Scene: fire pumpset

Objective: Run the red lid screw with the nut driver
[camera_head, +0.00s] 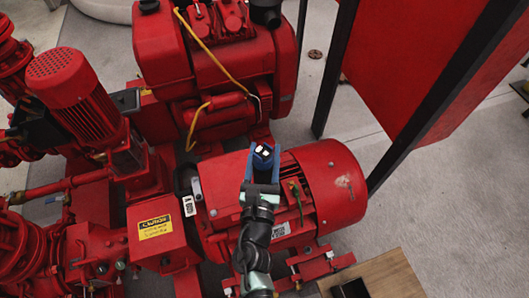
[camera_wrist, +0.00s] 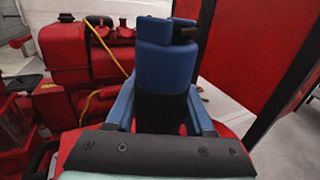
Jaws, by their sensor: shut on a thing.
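My gripper (camera_head: 262,168) is above the red motor (camera_head: 335,182) in the head view, its blue fingers shut on a blue and black tool. In the wrist view, this nut driver (camera_wrist: 164,66) stands between the fingers, with a wide blue body above a black section. Its working tip is hidden or cannot be made out. The red lid screw cannot be picked out in either view. My arm and gripper cover part of the motor's top. I cannot tell whether the tool touches anything.
A red engine (camera_head: 205,55) with a yellow cable (camera_head: 207,48) stands behind. A red pump unit (camera_head: 72,95) is at left. A red panel (camera_head: 425,55) on black posts stands at right. A wooden surface (camera_head: 398,275) is at the lower right. Grey floor lies between.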

